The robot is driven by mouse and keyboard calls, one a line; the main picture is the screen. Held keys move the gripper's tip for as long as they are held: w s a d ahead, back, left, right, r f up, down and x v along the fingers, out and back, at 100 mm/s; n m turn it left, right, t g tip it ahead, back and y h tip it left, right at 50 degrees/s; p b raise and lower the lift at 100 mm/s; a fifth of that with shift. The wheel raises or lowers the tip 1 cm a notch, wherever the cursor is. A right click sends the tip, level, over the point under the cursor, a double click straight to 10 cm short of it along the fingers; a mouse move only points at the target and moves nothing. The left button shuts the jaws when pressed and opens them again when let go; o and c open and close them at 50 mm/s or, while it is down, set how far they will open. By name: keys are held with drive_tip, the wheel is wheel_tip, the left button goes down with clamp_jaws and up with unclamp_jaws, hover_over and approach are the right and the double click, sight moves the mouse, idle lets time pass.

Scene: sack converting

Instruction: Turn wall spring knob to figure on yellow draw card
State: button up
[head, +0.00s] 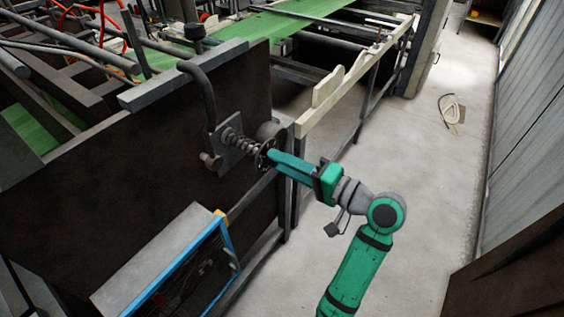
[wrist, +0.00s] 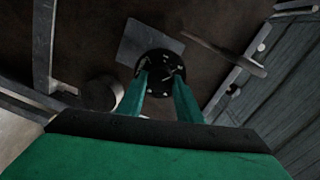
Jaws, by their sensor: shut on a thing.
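The wall spring knob (head: 264,152) is a dark round knob at the end of a coiled spring (head: 238,143) on a grey plate (head: 224,158), fixed to a dark machine panel. In the wrist view the knob (wrist: 158,68) shows as a black disc with pale marks, too small to read. My gripper (head: 276,157) reaches in from the right, and its teal fingers are shut on the knob. In the wrist view the fingertips (wrist: 160,80) lie on either side of the disc's lower part. I cannot make out a yellow draw card in either view.
A blue-framed box (head: 180,270) is below left. A pale rail (head: 340,93) runs behind the gripper.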

drive_tip(key=shift+f, duration=0.1)
drive_tip(key=o, duration=1)
drive_tip(key=shift+o, duration=0.2)
drive_tip(key=shift+d, duration=0.1)
drive_tip(key=v, duration=1)
drive_tip(key=shift+s+d, duration=0.25)
